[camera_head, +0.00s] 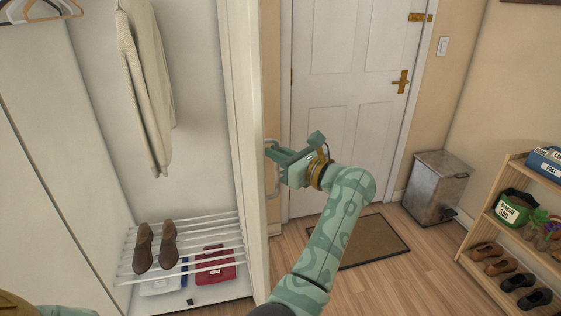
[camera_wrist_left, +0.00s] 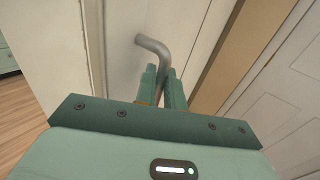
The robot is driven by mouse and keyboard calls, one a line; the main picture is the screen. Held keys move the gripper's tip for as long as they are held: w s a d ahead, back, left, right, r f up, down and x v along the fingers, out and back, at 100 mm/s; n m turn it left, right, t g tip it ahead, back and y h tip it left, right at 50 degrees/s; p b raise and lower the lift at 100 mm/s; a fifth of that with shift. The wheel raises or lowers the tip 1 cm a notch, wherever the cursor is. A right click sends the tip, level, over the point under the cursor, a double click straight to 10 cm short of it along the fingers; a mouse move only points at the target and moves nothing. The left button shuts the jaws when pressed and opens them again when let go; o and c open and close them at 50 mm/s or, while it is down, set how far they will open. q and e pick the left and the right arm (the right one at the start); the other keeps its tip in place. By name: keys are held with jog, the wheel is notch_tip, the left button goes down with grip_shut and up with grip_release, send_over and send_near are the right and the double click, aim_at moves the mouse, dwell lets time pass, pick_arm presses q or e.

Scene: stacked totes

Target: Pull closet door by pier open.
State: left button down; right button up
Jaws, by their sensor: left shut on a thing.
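The closet door (camera_head: 249,150) stands open and is seen nearly edge-on to the left of my gripper in the head view. Its metal bar handle (camera_head: 275,181) is on the side that faces the room door. My left gripper (camera_head: 270,152) is at this handle. In the left wrist view the fingers of my left gripper (camera_wrist_left: 164,88) are shut on the grey handle (camera_wrist_left: 153,44), whose bent end sticks out beyond them. The closet interior (camera_head: 190,190) is exposed. My right gripper is not in view.
The closet holds a pale sweater (camera_head: 147,85), brown shoes on a rack (camera_head: 190,252) and a red item (camera_head: 215,265). A white room door (camera_head: 345,60), doormat (camera_head: 365,240), metal bin (camera_head: 437,186) and wooden shoe shelf (camera_head: 490,235) stand right of it. Some floor is clear.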

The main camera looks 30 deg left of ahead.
pick_arm(q)
jog(key=shift+w+r, duration=0.1)
jog(key=shift+w, duration=0.05)
dwell(0.3)
jog(key=c, duration=1.7)
grip_release()
jog(key=s+d, duration=0.1)
jog(key=d, duration=0.9)
jog(key=s+d+p, duration=0.1)
jog(key=d, duration=0.4)
jog(key=shift+s+d, duration=0.35)
